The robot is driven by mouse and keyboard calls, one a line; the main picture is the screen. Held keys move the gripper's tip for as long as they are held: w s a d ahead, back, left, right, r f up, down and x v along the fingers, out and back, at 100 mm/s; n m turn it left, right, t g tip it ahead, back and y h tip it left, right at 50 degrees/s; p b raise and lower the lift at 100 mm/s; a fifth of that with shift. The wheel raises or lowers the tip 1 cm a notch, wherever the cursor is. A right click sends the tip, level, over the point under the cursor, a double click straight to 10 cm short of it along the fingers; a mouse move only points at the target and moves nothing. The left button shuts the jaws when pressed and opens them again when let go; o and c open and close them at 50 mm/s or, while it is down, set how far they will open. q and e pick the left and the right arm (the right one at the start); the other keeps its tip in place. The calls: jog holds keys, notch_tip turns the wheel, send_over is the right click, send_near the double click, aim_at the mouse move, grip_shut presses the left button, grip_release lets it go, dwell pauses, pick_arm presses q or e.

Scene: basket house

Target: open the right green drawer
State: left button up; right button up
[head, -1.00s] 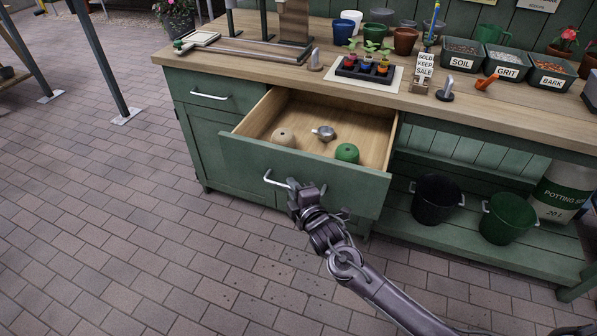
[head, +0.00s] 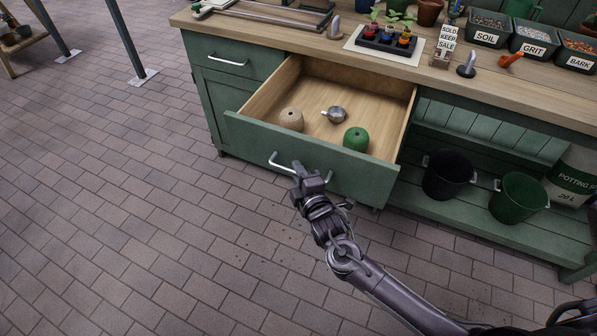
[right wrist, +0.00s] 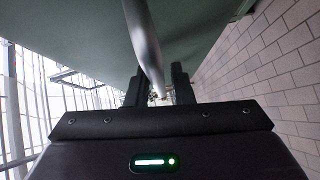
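The right green drawer (head: 250,133), under the wooden worktop, stands well open in the head view. Inside it lie a beige ball of twine (head: 291,119), a small metal cup-like item (head: 335,114) and a green ball of twine (head: 356,139). Its silver bar handle (head: 283,166) is on the front face. My right gripper (head: 305,176) is at the right part of this handle. In the right wrist view the handle bar (right wrist: 143,45) runs between the two fingers, which look closed around it. My left gripper is not in view.
A closed green drawer (head: 226,62) is at the left. The worktop (head: 440,80) holds seedlings, a sign and labelled bins. A black bucket (head: 447,176) and a green bucket (head: 518,200) stand on the lower shelf at the right. The brick floor in front is clear.

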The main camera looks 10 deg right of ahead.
jog(key=shift+o, duration=0.9)
jog(key=v, duration=0.7)
jog(key=shift+s, duration=0.4)
jog(key=s+d+f+m+g+h+p, duration=0.1)
jog(key=s+d+f+m+g, duration=0.25)
jog(key=f, duration=0.55)
jog(key=s+d+f+m+g+h+p, duration=0.15)
jog(key=s+d+f, duration=0.3)
jog(key=f, duration=0.45)
jog(key=s+d+f+m+g+h+p, duration=0.1)
jog(key=s+d+f+m+g, duration=0.3)
jog(key=f, duration=0.5)
jog(key=s+f+m+g+p, duration=0.1)
jog(key=s+f+m+g, duration=0.2)
jog(key=s, duration=1.1)
jog(key=s+f+m+g, duration=0.3)
jog(key=s+f, duration=0.6)
jog(key=s, duration=0.5)
jog(key=shift+s+d+f+m+p, duration=0.15)
jog(key=shift+d+f+m+p, duration=0.2)
jog(key=shift+m, duration=0.25)
